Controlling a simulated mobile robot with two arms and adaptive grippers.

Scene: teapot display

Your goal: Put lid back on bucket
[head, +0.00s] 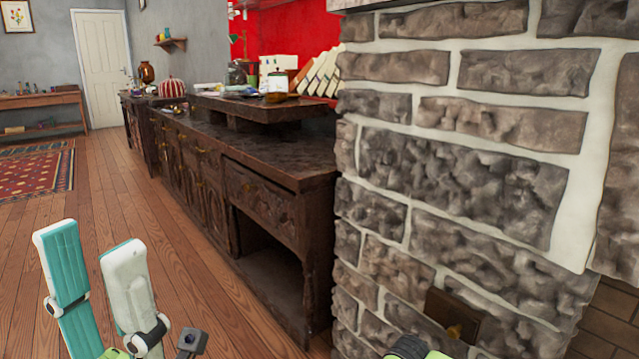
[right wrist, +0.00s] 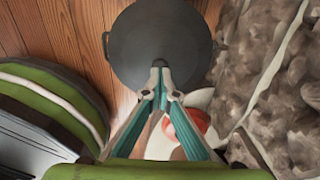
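My left gripper (head: 96,290) is at the bottom left of the head view. Its teal and white fingers stand apart with nothing between them. In the right wrist view, a dark grey round thing (right wrist: 160,30) with a small ear on each side shows at the top, with wooden floor beside it. I cannot tell whether it is the bucket or its lid. My right gripper (right wrist: 160,66) has its fingertips together in front of this thing's lower part. I see nothing clearly held, and cannot tell whether the tips touch it. In the head view only a bit of my right arm shows.
A rough stone pillar (head: 455,150) fills the right of the head view. A dark wooden cabinet (head: 282,210) stands behind it, bearing books and jars. Wooden floor (head: 190,240) is clear to the left, towards a rug (head: 35,175) and a white door (head: 101,65).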

